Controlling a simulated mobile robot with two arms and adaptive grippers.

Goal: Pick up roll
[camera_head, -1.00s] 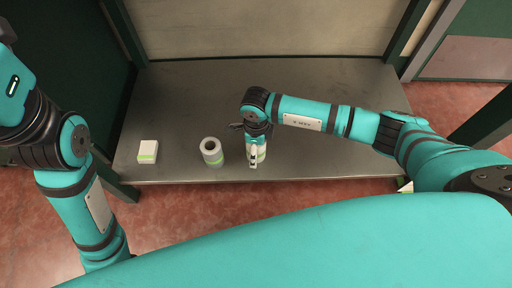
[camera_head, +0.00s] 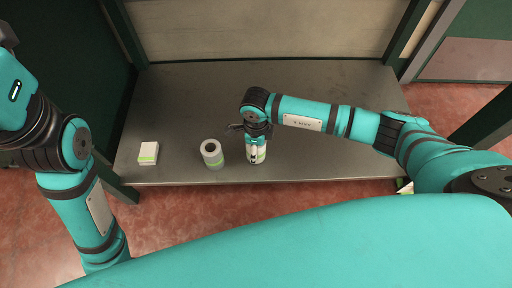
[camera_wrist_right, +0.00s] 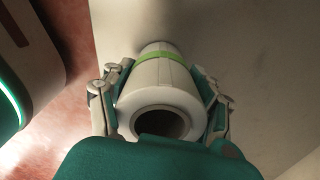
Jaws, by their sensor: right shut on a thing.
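A white roll with a green band (camera_wrist_right: 165,83) stands between the fingers of my right gripper (camera_wrist_right: 163,100), which is shut on it. In the head view this roll (camera_head: 258,155) is near the table's front edge, partly hidden by my right gripper (camera_head: 254,150). A second white roll with a green band (camera_head: 212,153) stands upright on the table just to the left, apart from the gripper. My left arm is at the left edge of the head view; its gripper is not in view.
A small white box with a green band (camera_head: 148,153) sits at the table's left front. The grey metal table (camera_head: 190,95) is clear behind these objects. A wooden panel (camera_head: 260,30) closes the back, with dark green posts at both sides.

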